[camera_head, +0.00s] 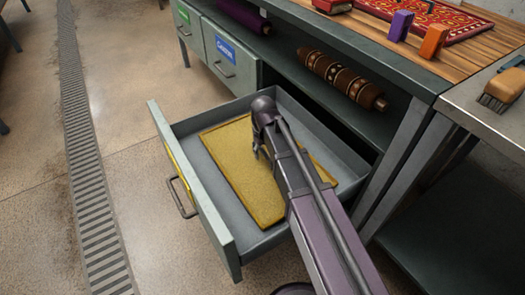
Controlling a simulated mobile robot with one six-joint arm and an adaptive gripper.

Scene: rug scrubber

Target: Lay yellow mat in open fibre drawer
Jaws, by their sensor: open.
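The yellow mat (240,165) lies flat inside the open drawer (205,215), on its grey floor. Bare floor of the drawer shows around the mat's edges. My arm reaches over the drawer from the lower right and covers part of the mat. My gripper (260,152) is small in the picture, just above the mat near its middle. It is open and holds nothing that I can see. I cannot tell whether its fingertips touch the mat.
Two shut drawers with a green label (183,14) and a blue label (226,47) are at upper left. A brown patterned roll (340,78) lies on the shelf. A brush (502,88) and coloured blocks (401,25) stand on top. The floor at left, with a grate (85,160), is clear.

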